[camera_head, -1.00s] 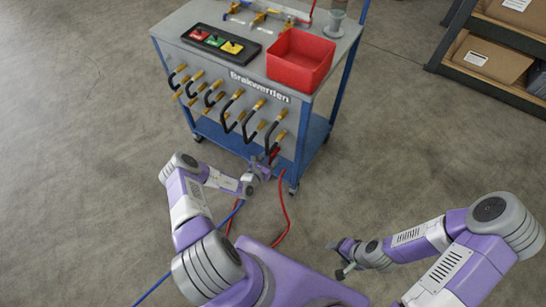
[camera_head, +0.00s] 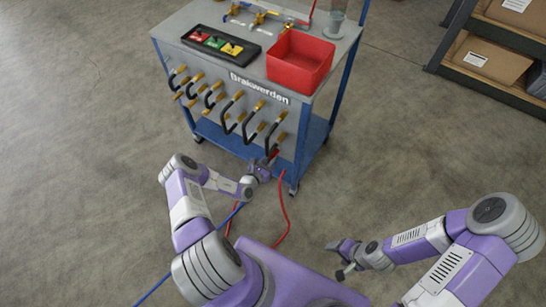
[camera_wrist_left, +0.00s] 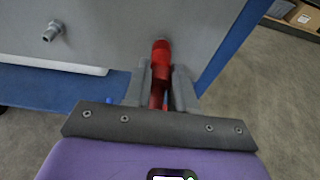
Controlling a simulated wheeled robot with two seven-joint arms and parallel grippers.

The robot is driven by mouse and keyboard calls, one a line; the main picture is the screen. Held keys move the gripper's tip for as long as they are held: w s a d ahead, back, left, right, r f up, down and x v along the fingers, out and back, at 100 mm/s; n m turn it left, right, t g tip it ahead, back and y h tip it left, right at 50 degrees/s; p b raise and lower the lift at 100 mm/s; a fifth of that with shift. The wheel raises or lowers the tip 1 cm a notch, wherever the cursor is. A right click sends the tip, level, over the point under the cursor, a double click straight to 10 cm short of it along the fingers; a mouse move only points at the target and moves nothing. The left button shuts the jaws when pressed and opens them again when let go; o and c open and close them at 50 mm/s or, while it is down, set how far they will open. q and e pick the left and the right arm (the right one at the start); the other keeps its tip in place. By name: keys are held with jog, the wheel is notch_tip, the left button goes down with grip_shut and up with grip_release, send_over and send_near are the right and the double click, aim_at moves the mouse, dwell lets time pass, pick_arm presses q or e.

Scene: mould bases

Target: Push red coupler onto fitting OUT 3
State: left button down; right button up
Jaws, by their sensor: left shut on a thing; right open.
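The red coupler (camera_wrist_left: 160,60) is between the fingers of my left gripper (camera_wrist_left: 162,82), which is shut on it. In the left wrist view its far end is at or very near the grey panel. I cannot tell whether it is seated on a fitting; any fitting there is hidden behind it. A bare metal fitting (camera_wrist_left: 52,31) sticks out of the panel to the left. In the head view, my left gripper (camera_head: 270,160) is at the cart's lower right front, below the black hose loops. My right gripper (camera_head: 340,260) is open and empty, away from the cart.
The grey and blue cart (camera_head: 305,140) carries a red bin (camera_head: 298,60) and a black tray (camera_head: 221,41) with coloured blocks. Black hose loops (camera_head: 227,115) hang on its front. A red hose (camera_head: 285,210) trails on the floor. A shelf with boxes (camera_head: 490,57) stands right.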

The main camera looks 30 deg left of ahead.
pick_arm(q)
jog(key=shift+f+p+v, duration=0.25)
jog(key=shift+p+v, duration=0.25)
jog(key=shift+v, duration=0.55)
jog(key=shift+f+p+v, duration=0.25)
jog(key=shift+p+v, duration=0.25)
jog(key=shift+v, duration=0.6)
jog(key=shift+s, duration=0.15)
jog(key=p+v, duration=0.1)
jog(key=v, duration=0.2)
jog(key=f+p+v, duration=0.1)
jog(key=v, duration=0.1)
jog(key=shift+s, duration=0.55)
jog(key=shift+f, duration=0.1)
